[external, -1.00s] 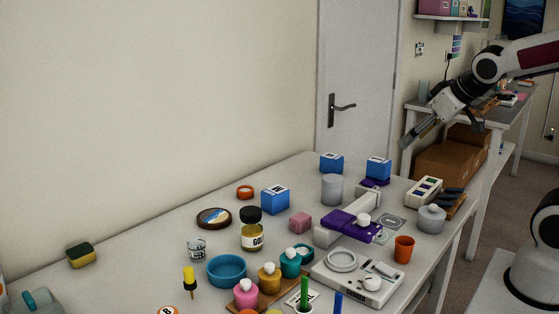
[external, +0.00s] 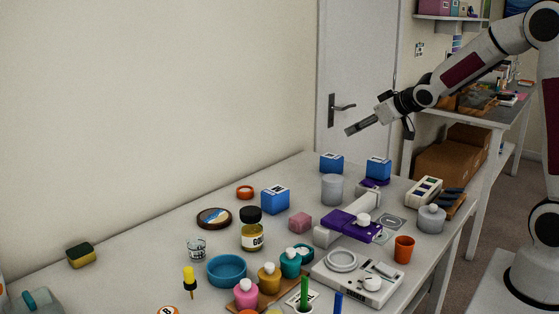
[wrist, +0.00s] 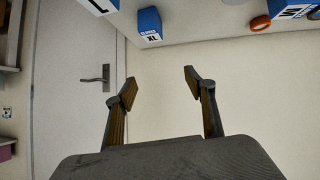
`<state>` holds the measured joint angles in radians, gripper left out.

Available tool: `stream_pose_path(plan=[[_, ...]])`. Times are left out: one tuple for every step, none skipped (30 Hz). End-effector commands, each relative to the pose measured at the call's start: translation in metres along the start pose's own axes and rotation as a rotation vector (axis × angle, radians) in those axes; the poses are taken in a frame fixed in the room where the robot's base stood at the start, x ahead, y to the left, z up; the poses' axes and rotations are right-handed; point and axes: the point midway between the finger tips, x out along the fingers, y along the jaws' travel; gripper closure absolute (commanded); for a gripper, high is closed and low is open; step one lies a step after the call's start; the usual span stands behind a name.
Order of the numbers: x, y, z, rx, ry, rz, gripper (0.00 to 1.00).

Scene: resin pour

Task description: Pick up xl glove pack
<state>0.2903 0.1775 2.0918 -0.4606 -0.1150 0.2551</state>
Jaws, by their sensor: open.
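The xl glove pack is a small blue box with a white label. In the wrist view it (wrist: 150,24) is at the top, left of centre, with "XL" readable. In the external view I take it to be the blue box (external: 331,163) at the table's far end, nearest the wall and door. My gripper (external: 351,130) is open and empty in the air above the far end of the table, above and apart from the pack. In the wrist view its two fingers (wrist: 160,82) are spread, with only wall between them.
Another blue pack (external: 378,168), marked L, stands to the right of it, and a third (external: 275,199) nearer the camera. A grey cylinder (external: 332,189) stands just in front. The door (external: 357,70) and wall are behind. The table's front half is crowded with bottles and dishes.

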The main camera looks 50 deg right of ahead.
Motion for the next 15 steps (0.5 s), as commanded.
stream_pose_path(plan=[[0.012,0.003,0.002,0.000,0.007,-0.005,0.46],[0.018,0.004,0.001,0.000,0.015,-0.008,0.46],[0.026,0.005,0.002,0.000,0.024,-0.013,0.46],[0.033,0.006,0.002,0.000,0.032,-0.018,0.46],[0.038,0.008,0.002,0.000,0.039,-0.022,0.46],[0.046,0.009,0.002,0.002,0.049,-0.028,0.46],[0.052,0.010,0.003,0.002,0.056,-0.033,0.46],[0.058,0.011,0.004,0.001,0.063,-0.039,0.46],[0.066,0.012,0.005,0.003,0.073,-0.045,0.46],[0.072,0.013,0.006,0.004,0.081,-0.051,0.46],[0.078,0.014,0.008,0.004,0.086,-0.057,0.46],[0.085,0.015,0.009,0.006,0.096,-0.065,0.46],[0.091,0.015,0.010,0.008,0.104,-0.071,0.46],[0.097,0.016,0.012,0.009,0.110,-0.078,0.46],[0.104,0.017,0.014,0.010,0.120,-0.087,0.46]])
